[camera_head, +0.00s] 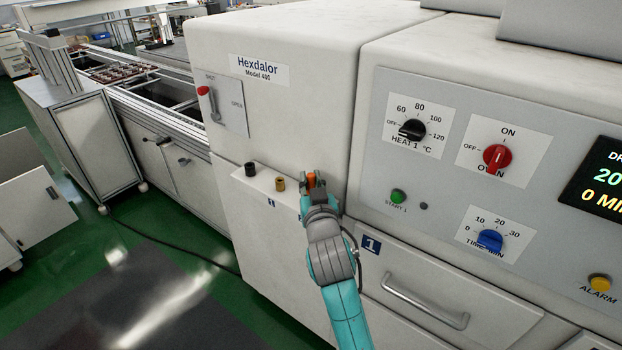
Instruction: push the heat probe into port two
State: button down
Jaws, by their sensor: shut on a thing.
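My gripper (313,180) is at the ledge on the front of the white Hexdalor machine. It is shut on a small orange thing (311,179), which seems to be the heat probe; the fingers hide most of it. A black round fitting (250,169) and a brass one (280,184) stand upright on the ledge to the left of my gripper. A blue label "1" (271,202) is on the panel below them. A second label is mostly hidden by my gripper, so I cannot tell port two or whether the probe is in it.
A red-knobbed lever (204,91) sits at the upper left. The control panel to the right has a black heat dial (411,130), a red oven knob (497,157) and a blue time dial (489,240). A drawer handle (425,301) juts out below. Green floor lies left.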

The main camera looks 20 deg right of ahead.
jog(key=shift+f, duration=0.4)
jog(key=c, duration=1)
grip_release()
jog(key=shift+o, duration=0.2)
jog(key=s+a, duration=0.2)
jog(key=s, duration=1)
